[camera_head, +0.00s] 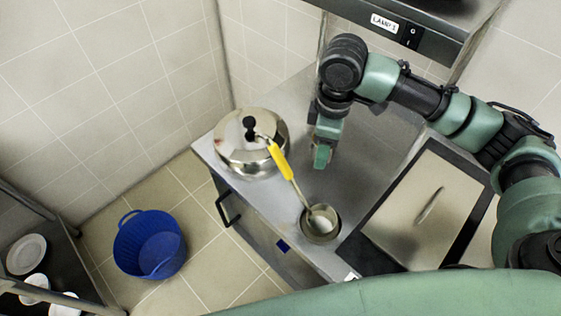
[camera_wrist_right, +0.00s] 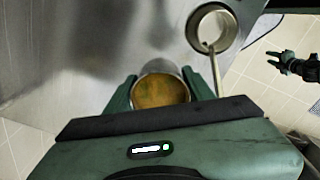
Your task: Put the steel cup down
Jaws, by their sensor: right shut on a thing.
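In the right wrist view the steel cup (camera_wrist_right: 160,75) sits between the two fingers of my right gripper (camera_wrist_right: 160,98). The gripper is shut on it, and the cup holds something brownish-yellow. In the head view my right gripper (camera_head: 322,160) is over the steel counter (camera_head: 290,105), between the lidded pot and the hot-plate area. The cup cannot be made out there, and I cannot tell whether its base touches the counter. A small part of what looks like my left gripper (camera_wrist_right: 290,63) shows at the right of the wrist view, over floor tiles; its opening is unclear.
A lidded steel stockpot (camera_head: 252,155) stands at the counter's left end. A small steel pot (camera_head: 321,232) with a yellow-handled ladle (camera_head: 281,160) in it stands near the front edge. A black-framed panel (camera_head: 420,205) lies right. A blue basket (camera_head: 150,245) is on the floor.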

